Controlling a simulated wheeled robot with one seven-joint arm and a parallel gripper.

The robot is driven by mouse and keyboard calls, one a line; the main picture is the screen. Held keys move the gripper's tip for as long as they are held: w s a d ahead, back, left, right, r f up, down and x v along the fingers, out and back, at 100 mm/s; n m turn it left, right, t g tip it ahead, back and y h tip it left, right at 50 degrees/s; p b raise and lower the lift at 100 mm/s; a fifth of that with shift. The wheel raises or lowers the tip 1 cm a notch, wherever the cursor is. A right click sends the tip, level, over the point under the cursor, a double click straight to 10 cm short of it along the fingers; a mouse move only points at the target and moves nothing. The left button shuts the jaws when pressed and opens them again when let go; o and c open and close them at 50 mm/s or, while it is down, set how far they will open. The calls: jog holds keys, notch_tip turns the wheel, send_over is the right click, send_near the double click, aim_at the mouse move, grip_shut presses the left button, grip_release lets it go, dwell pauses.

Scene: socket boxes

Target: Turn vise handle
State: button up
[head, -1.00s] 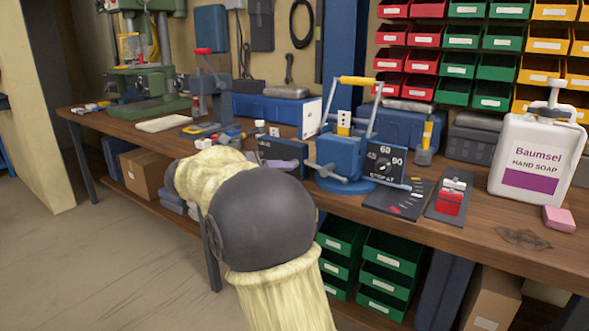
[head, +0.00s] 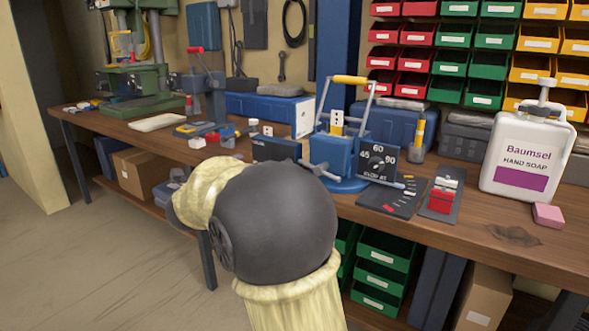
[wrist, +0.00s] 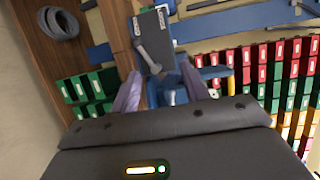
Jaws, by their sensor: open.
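The blue vise (head: 333,152) stands on the workbench on a round base, in the middle of the head view. Its grey bar handle (head: 318,173) is on the near side, partly hidden by my arm. In the wrist view, blue vise parts (wrist: 172,96) show between the fingers, and a grey bar (wrist: 149,60) lies across a dark panel just beyond the fingertips. My gripper (wrist: 159,75) is open, its two purple-grey fingers apart with nothing clearly held. Contact with the bar cannot be told. In the head view my arm hides the gripper.
A dial panel (head: 378,160) stands right of the vise, and a dark blue panel (head: 274,149) stands left. A yellow-gripped lever frame (head: 351,79) rises above the vise. A soap bottle (head: 526,148) and a pink block (head: 548,215) are at the right. Green bins (head: 382,270) sit below the bench.

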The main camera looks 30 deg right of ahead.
jog(key=s+a+f+n+g+y, duration=0.1)
jog(key=s+a+f+n+y, duration=0.3)
jog(key=a+f+n+y, duration=0.4)
jog(key=s+a+f+n+y, duration=0.35)
jog(key=f+n, duration=0.35)
jog(key=n, duration=0.4)
jog(key=s+f+n+g, duration=0.4)
jog(key=s+f, duration=0.1)
jog(key=s, duration=0.4)
jog(key=s+a+f+n+g+p, duration=0.1)
jog(key=s+f+n+g, duration=0.2)
jog(key=s, duration=0.6)
notch_tip(320, 180, down, 2)
jog(key=shift+s+a+n+g+y, duration=0.3)
jog(key=shift+s+n+g+y, duration=0.1)
jog(key=shift+n, duration=0.5)
jog(key=shift+c, duration=1.1)
jog(key=shift+w, duration=0.2)
